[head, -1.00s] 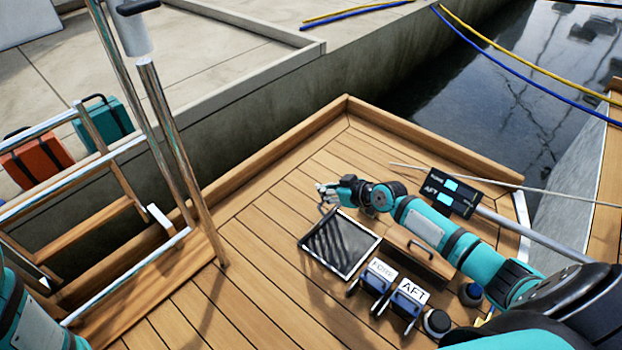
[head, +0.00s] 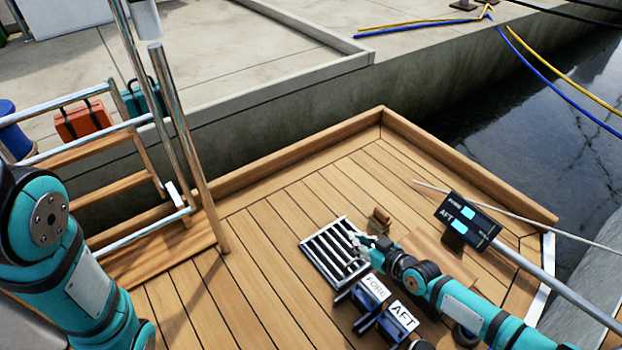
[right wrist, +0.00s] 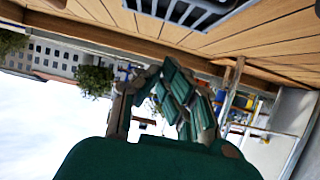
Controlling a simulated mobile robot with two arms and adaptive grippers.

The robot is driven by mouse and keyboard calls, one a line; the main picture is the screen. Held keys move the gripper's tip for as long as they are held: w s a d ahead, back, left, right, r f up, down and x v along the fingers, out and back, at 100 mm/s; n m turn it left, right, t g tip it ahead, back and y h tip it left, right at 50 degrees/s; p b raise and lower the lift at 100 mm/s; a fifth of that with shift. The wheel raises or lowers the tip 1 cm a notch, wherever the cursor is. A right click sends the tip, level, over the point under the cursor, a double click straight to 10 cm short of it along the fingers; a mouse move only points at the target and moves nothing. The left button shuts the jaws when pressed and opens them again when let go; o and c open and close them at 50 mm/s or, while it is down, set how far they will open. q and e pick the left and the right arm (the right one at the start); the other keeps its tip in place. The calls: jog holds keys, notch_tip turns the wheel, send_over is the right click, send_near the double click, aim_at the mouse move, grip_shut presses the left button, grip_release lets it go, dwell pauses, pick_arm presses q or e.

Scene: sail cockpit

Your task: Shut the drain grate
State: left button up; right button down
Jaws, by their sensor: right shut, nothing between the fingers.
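The drain grate (head: 322,257) is a pale frame with light slanting bars over dark gaps, set in the wooden deck. It also shows upside down at the top of the right wrist view (right wrist: 190,12). It looks level with the deck; I cannot tell if it is fully seated. My right gripper (head: 361,242) is at the grate's right edge, its fingers shut and empty; I cannot tell if they touch it. The fingers also show in the right wrist view (right wrist: 168,100). My left arm shows at the left, but its gripper is out of view.
Two blocks, marked FORE (head: 374,287) and AFT (head: 402,316), stand just below the grate. A small brown wooden piece (head: 380,217) is above it.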

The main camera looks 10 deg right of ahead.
aim_at(361, 270)
jog(key=f, duration=0.1)
jog(key=s+f+b, duration=0.1)
jog(key=s+f, duration=0.1)
jog(key=shift+d+f, duration=0.15)
jog(key=shift+d, duration=0.2)
jog(key=shift+s+d+f+b, duration=0.1)
jog(key=shift+s+f+b, duration=0.15)
jog(key=shift+f, duration=0.25)
jog(key=shift+s+d+f+b, duration=0.15)
jog(key=shift+f+b, duration=0.15)
jog(key=shift+f, duration=0.15)
jog(key=shift+s, duration=0.1)
jog(key=v, duration=1)
jog(key=shift+s, duration=0.2)
jog(key=shift+s+d+r, duration=0.3)
jog(key=shift+s+r, duration=0.1)
jog(key=shift+s, duration=0.15)
